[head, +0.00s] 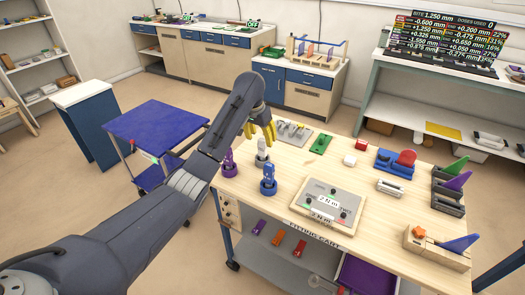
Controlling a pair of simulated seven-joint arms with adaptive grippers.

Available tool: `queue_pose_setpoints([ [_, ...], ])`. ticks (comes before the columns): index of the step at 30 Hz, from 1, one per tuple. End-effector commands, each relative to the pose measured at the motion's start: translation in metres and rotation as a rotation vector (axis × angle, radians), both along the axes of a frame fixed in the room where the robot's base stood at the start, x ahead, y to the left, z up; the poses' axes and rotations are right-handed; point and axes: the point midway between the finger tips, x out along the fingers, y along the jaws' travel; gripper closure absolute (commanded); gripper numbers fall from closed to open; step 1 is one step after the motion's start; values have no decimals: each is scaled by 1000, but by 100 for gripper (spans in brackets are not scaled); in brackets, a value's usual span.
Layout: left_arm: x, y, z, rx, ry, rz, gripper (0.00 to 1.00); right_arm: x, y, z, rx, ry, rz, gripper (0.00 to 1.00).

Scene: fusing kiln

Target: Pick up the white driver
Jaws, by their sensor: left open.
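The white driver (261,143) stands upright near the back left of the wooden cart top (300,172), between a purple driver (229,162) and a blue driver (268,174). My left gripper (262,131) has yellow fingers. It is open and close to the top of the white driver, with the fingers spread in the picture. I cannot tell whether they are around it or just above or behind it. My right gripper is not in view.
A panel with dials and labels (331,204) lies right of the drivers. A grey tray (293,133), a green plate (321,143) and a blue block with a red part (396,163) sit along the back. A blue-topped cart (155,127) stands left.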

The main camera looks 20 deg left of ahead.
Motion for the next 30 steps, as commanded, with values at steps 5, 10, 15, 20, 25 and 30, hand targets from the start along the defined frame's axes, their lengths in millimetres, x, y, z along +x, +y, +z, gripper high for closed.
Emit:
queue_pose_setpoints([
  [5,4,-1,-14,0,1,0,44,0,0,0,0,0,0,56],
  [10,6,-1,-19,1,0,0,44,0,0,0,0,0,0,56],
  [15,11,-2,-34,0,2,2,44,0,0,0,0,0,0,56],
  [20,17,-3,-52,0,2,2,44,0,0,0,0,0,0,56],
  [25,21,-5,-64,0,0,1,44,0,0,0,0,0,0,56],
  [30,22,-5,-67,1,-1,0,44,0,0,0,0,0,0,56],
])
